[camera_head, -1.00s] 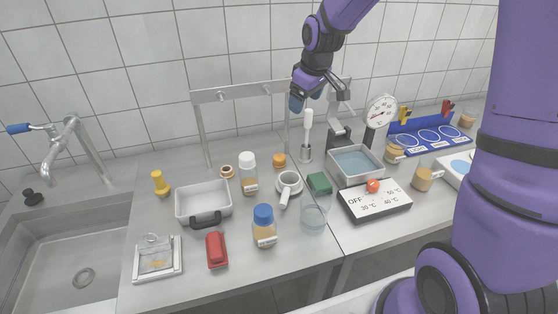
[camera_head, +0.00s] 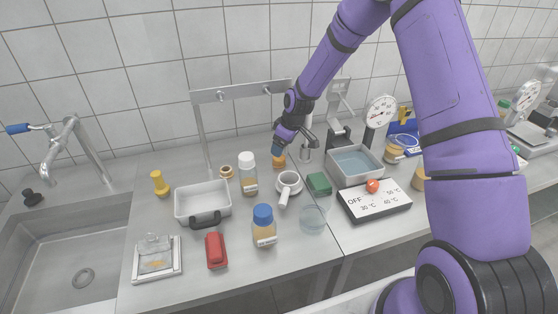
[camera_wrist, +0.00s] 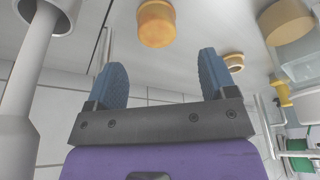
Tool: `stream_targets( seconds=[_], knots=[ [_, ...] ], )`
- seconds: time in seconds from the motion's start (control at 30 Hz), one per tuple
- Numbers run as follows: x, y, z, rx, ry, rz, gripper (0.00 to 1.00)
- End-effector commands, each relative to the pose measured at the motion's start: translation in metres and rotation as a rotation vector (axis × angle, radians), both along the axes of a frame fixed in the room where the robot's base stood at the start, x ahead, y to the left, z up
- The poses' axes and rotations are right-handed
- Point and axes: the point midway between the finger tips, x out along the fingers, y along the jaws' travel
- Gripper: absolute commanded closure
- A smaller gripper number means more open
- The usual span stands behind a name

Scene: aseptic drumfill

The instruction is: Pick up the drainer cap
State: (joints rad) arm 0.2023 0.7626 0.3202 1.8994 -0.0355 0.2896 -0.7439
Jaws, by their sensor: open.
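A small orange cap (camera_head: 279,162), which I take to be the drainer cap, stands on the bench in front of the metal rack. It also shows at the top middle of the wrist view (camera_wrist: 156,24). My gripper (camera_head: 278,146) is just above and behind it in the head view, hiding part of its top. In the wrist view my two blue fingers (camera_wrist: 164,78) are spread apart with nothing between them. The cap lies beyond the fingertips, roughly in line with the gap, and is not touched.
A white-capped bottle (camera_head: 247,174) stands left of the cap, and a white mortar (camera_head: 288,184) in front. A grey upright holder (camera_head: 306,154) stands close on the right, also large at left in the wrist view (camera_wrist: 25,90). The metal rack (camera_head: 240,92) rises behind.

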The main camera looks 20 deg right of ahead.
Motion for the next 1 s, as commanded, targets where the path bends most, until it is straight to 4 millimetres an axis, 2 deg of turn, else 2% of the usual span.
stream_targets(
  seconds=[0.27,0.6,0.9,0.93,1.0],
  knots=[
    [0.004,0.003,-0.02,0.0,0.0,0.0,0.22],
    [0.012,0.009,-0.061,0.0,0.0,-0.001,0.22],
    [0.013,0.009,-0.065,0.0,-0.001,0.0,0.22],
    [0.013,0.009,-0.065,0.0,-0.001,0.0,0.27],
    [0.013,0.009,-0.065,0.0,-0.001,0.0,0.43]
  ],
)
